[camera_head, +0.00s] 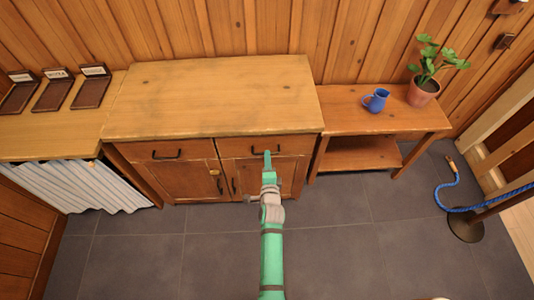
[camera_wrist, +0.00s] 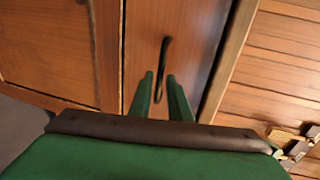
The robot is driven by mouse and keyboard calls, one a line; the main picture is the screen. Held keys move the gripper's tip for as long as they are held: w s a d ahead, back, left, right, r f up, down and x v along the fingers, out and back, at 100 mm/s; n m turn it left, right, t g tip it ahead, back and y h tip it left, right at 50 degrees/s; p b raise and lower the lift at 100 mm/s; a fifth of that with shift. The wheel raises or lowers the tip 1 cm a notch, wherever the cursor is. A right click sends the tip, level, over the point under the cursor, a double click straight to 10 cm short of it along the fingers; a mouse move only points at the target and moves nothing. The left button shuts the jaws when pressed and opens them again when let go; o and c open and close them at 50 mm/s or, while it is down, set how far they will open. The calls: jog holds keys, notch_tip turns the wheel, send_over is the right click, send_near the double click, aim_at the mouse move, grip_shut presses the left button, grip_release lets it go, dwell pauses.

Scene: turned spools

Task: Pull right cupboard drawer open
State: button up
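The wooden cupboard (camera_head: 210,100) has two drawers above two doors. Its right drawer (camera_head: 295,145) looks shut, flush with the cupboard front. The right drawer's dark handle (camera_head: 257,152) is partly hidden behind my gripper (camera_head: 267,158) in the head view. In the wrist view, the drawer front (camera_wrist: 195,50) stands turned on its side, with the dark handle (camera_wrist: 164,52) upright in the picture. My gripper (camera_wrist: 161,85) is open, its green fingers apart. The handle's lower part shows between the fingers; I cannot tell whether they touch it.
The left drawer (camera_head: 150,150) looks shut. A side table (camera_head: 345,121) with a blue jug (camera_head: 376,101) and potted plant (camera_head: 424,90) stands right. A counter (camera_head: 40,136) with dark plaques (camera_head: 54,92) stands left. The grey floor (camera_head: 340,255) in front is clear.

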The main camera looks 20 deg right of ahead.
jog(key=shift+x, duration=1.8)
grip_shut()
jog(key=shift+a, duration=0.1)
